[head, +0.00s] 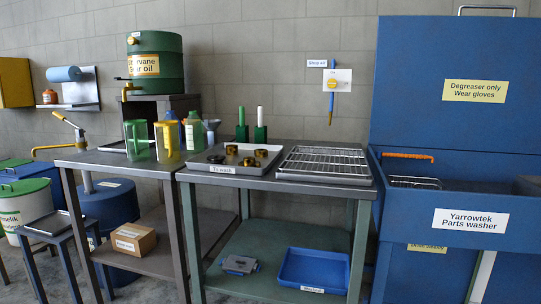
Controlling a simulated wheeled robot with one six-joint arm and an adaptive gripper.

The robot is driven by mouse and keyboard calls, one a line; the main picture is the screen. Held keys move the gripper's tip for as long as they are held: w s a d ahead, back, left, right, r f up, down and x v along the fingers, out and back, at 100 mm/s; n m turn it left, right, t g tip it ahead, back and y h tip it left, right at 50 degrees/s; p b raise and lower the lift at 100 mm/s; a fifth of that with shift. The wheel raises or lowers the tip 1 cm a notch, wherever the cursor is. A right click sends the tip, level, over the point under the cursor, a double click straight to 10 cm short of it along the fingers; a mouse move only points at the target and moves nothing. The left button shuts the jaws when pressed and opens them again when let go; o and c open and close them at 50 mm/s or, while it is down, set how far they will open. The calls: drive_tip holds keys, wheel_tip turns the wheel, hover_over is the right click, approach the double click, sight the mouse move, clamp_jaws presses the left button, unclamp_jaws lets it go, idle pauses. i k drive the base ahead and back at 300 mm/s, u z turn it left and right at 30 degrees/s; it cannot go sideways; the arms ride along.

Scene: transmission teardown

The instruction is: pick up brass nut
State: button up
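A grey tray labelled "To wash" (237,170) sits on the left part of the middle bench. Several small round dark parts with brass-coloured faces lie in it: one at the back left (231,149), one at the right (261,153) and one at the front (249,162). A greyer round part (216,159) lies at the tray's left. They are too small to tell which, if any, is the brass nut. My gripper is not in view.
A wire rack (325,162) is right of the tray. Green holders with upright handles (260,132) stand behind it. Jugs (138,140) and bottles crowd the left bench. A blue parts washer (455,205) stands right. The lower shelf holds a blue tray (313,268).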

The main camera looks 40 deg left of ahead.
sight(260, 152)
drive_tip(key=u, duration=1.75)
drive_tip(key=i, duration=1.05)
drive_tip(key=u, duration=0.8)
